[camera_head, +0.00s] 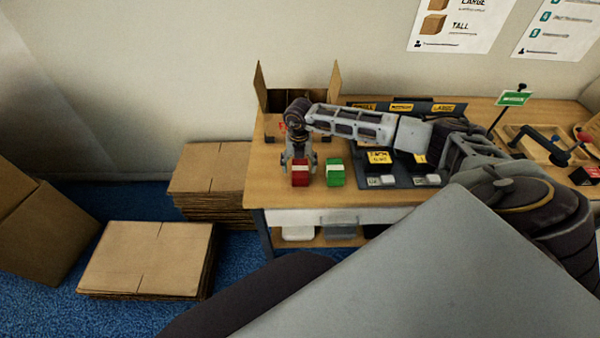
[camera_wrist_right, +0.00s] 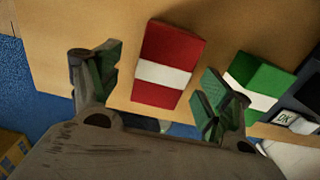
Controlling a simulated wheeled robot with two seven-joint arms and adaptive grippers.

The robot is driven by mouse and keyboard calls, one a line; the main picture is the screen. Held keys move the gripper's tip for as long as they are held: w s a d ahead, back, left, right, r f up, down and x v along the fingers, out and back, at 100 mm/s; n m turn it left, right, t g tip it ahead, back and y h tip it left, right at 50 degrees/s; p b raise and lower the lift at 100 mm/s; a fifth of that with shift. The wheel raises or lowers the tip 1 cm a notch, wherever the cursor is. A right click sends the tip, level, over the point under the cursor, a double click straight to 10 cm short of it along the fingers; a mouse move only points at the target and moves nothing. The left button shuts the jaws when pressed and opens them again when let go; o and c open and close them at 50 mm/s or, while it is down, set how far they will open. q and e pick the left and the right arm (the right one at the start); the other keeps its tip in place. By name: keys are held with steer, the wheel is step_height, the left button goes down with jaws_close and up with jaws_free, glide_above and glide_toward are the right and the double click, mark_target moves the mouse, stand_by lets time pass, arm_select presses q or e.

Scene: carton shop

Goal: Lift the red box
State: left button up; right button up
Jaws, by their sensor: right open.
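The red box (camera_head: 300,175) with a white band stands on the wooden table near its front edge. In the right wrist view the red box (camera_wrist_right: 167,68) lies ahead of and between the two open fingers, with bare table showing on its left. My right gripper (camera_head: 300,160) is at the red box, its fingers open; in the wrist view the right gripper (camera_wrist_right: 160,95) shows the box not clamped. I cannot tell whether a finger touches it. My left gripper is not in view.
A green box (camera_head: 335,174) stands close to the right of the red box, near the right finger. An open carton (camera_head: 262,92) stands behind on the table (camera_head: 262,190). A dark tray with labelled parts (camera_head: 400,180) lies right. Flat cardboard stacks (camera_head: 150,258) lie on the floor.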

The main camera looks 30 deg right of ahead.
mark_target(300, 168)
steer(key=shift+s+d+f, duration=0.1)
steer(key=shift+d+f, duration=0.05)
steer(key=shift+f, duration=1.9)
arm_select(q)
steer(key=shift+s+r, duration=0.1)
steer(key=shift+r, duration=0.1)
arm_select(e)
steer(key=shift+c, duration=0.3)
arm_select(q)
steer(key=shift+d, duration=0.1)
arm_select(e)
steer(key=c, duration=1.1)
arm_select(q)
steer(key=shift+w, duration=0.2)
arm_select(e)
steer(key=shift+r, duration=0.1)
steer(key=shift+r, duration=0.85)
step_height(300, 168, up, 7)
steer(key=shift+f, duration=0.1)
steer(key=shift+r, duration=0.7)
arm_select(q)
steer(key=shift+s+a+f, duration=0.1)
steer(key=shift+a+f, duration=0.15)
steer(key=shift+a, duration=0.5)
